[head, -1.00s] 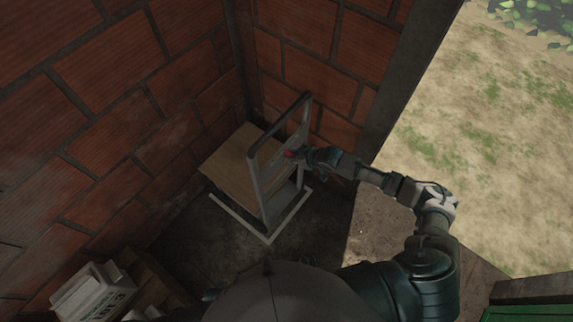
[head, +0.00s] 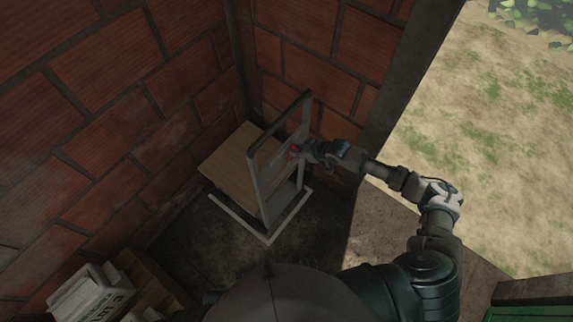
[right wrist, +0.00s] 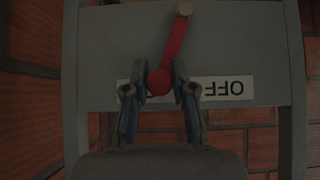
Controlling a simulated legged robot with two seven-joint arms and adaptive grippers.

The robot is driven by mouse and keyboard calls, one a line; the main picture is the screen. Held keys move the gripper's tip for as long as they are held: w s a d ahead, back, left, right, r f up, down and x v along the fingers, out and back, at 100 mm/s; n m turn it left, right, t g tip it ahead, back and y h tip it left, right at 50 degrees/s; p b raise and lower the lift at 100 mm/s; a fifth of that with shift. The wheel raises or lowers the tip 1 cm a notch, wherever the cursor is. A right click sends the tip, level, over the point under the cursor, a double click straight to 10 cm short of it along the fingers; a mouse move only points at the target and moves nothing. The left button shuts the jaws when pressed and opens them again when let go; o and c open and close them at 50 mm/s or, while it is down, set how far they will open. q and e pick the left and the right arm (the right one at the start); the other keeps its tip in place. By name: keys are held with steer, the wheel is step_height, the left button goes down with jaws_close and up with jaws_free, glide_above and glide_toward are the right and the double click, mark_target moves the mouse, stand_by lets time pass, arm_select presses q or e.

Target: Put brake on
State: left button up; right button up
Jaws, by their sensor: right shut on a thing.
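The brake is a red lever (right wrist: 174,50) on a grey panel (right wrist: 115,45) in the right wrist view. It pivots at a tan disc near the top and ends in a round red knob. A white label (right wrist: 235,86) behind it reads OFF, upside down; its other part is hidden. My right gripper (right wrist: 160,82) has its two fingers on either side of the knob, shut on it. In the head view the red lever (head: 294,149) shows small at the tip of my right gripper (head: 300,151), on the grey frame (head: 256,170). My left gripper is not in view.
The frame stands with a wooden platform (head: 225,160) inside a white floor outline (head: 240,222), in a brick corner. Open ground lies outside at the right.

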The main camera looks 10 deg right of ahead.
steer(key=shift+w+d+f+b, duration=0.45)
steer(key=shift+d+f+b, duration=0.15)
steer(key=shift+b, duration=0.25)
steer(key=shift+w+d, duration=0.15)
steer(key=shift+d, duration=0.25)
